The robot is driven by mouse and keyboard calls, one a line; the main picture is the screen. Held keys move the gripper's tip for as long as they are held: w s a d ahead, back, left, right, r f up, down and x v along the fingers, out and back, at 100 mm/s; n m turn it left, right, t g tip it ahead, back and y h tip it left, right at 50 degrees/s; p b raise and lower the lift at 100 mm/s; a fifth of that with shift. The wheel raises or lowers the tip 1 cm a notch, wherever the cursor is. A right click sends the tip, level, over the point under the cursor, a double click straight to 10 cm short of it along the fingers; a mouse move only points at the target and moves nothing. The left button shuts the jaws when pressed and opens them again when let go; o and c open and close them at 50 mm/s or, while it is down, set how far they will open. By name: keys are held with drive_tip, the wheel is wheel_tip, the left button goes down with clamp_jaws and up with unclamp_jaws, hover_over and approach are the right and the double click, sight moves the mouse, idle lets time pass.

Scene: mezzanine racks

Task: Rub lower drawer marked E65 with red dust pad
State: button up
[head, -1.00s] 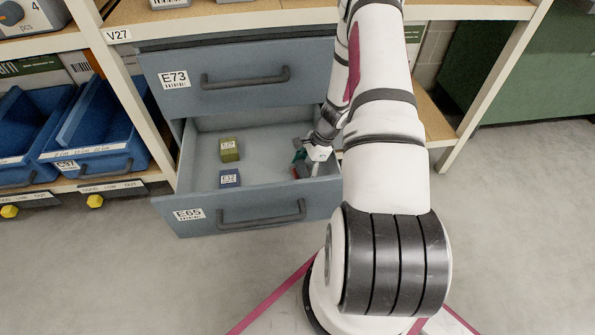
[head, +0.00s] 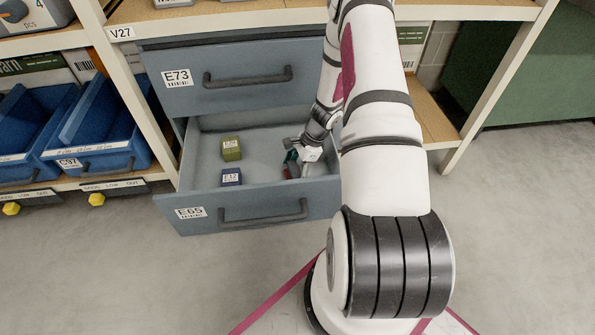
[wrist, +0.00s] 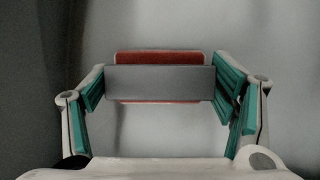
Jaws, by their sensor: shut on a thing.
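The lower drawer marked E65 (head: 262,211) is pulled open below the closed drawer E73. My gripper (head: 292,158) is inside the open drawer, toward its right side. In the wrist view my gripper (wrist: 160,88) is shut on the red dust pad (wrist: 160,57), whose dark grey block (wrist: 160,83) lies between the green-lined fingers. The red part shows above and below the grey block. The pad is low over the drawer's grey floor; whether it touches is hard to tell. In the head view my gripper partly hides the pad.
An olive box (head: 231,149) and a dark blue box (head: 231,177) marked E12 stand in the left part of the drawer. The upper drawer E73 (head: 235,85) overhangs the back. Blue bins (head: 105,140) are on the shelf at left.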

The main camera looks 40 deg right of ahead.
sight(294, 163)
drive_tip(key=shift+w+d, duration=0.45)
drive_tip(key=shift+w, duration=0.05)
drive_tip(key=shift+s+d, duration=0.5)
drive_tip(key=shift+d, duration=0.25)
drive_tip(key=shift+s+d, duration=0.45)
drive_tip(key=shift+d, duration=0.25)
